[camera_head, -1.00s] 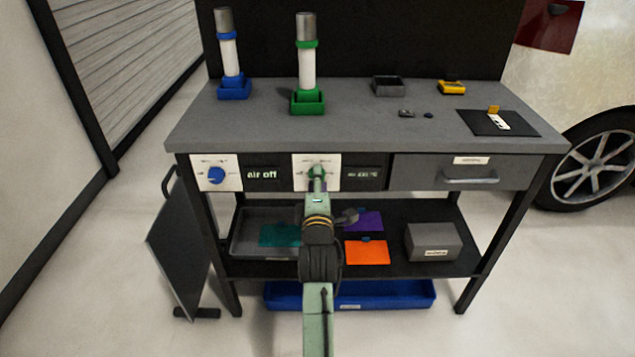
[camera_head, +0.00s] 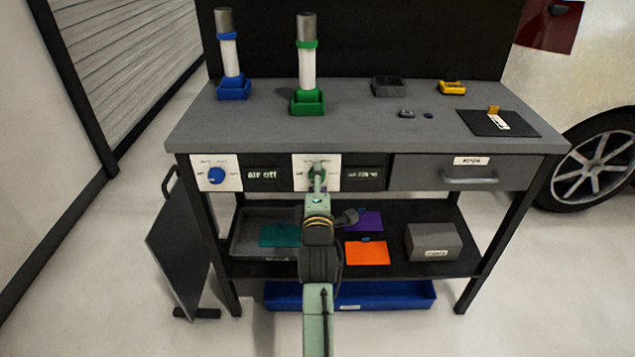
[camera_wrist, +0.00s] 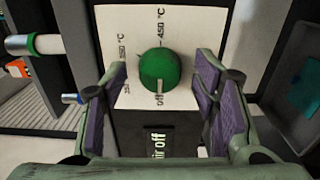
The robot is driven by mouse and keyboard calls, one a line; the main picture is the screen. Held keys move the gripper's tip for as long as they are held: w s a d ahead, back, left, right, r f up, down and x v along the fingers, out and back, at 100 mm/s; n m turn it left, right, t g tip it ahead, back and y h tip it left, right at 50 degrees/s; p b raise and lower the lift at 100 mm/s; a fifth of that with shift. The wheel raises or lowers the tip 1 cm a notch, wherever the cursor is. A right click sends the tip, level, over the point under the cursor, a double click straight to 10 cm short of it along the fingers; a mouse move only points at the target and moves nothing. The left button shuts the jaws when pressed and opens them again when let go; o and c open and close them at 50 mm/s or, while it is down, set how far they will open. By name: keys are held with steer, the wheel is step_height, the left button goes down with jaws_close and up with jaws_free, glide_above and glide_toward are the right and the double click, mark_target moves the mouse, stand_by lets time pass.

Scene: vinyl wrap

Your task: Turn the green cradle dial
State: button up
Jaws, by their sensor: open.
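The green cradle dial (camera_wrist: 160,68) is a round green knob on a white plate (camera_wrist: 118,30) marked off and with °C values. Its pale mark points toward "off" in the wrist view. My gripper (camera_wrist: 159,88) is open, with one purple-padded finger on each side of the dial and visible gaps between. In the head view, my gripper (camera_head: 317,180) is at the plate and covers most of the dial. The green cradle (camera_head: 308,104) stands on the bench above, holding a white tube with a silver top.
A blue dial (camera_head: 216,175) and an "air off" display (camera_head: 263,174) are left of the green dial. Another display (camera_head: 364,173) and a drawer handle (camera_head: 470,180) are to its right. A shelf with trays and coloured sheets lies below.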

steer(key=s, duration=1.2)
